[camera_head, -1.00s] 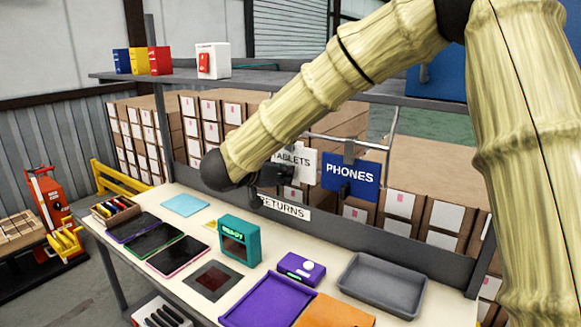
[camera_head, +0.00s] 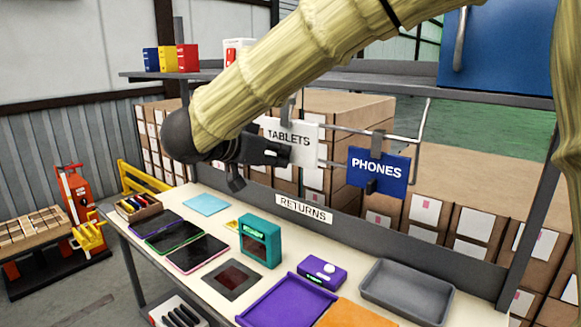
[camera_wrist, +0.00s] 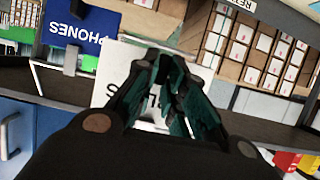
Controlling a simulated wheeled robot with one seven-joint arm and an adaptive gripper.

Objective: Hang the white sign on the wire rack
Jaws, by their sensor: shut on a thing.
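The white sign (camera_head: 305,133), lettered TABLETS, is upright in my gripper (camera_head: 277,154). In the wrist view, the white sign (camera_wrist: 106,82) is partly hidden behind the fingers (camera_wrist: 163,62), which are closed on it. The wire rack (camera_head: 345,129) stands out above the bench, close to the sign. I cannot tell whether the hook touches the wire. A blue PHONES sign (camera_head: 377,173) hangs on the rack to the right; it also shows in the wrist view (camera_wrist: 72,30).
Below lie tablets (camera_head: 197,253), a teal device (camera_head: 260,240), a purple tray (camera_head: 285,303) and a grey tray (camera_head: 407,288) on the bench. A RETURNS label (camera_head: 304,209) is on the bench's back edge. Cartons (camera_head: 440,205) stand behind, and a shelf (camera_head: 400,88) runs above.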

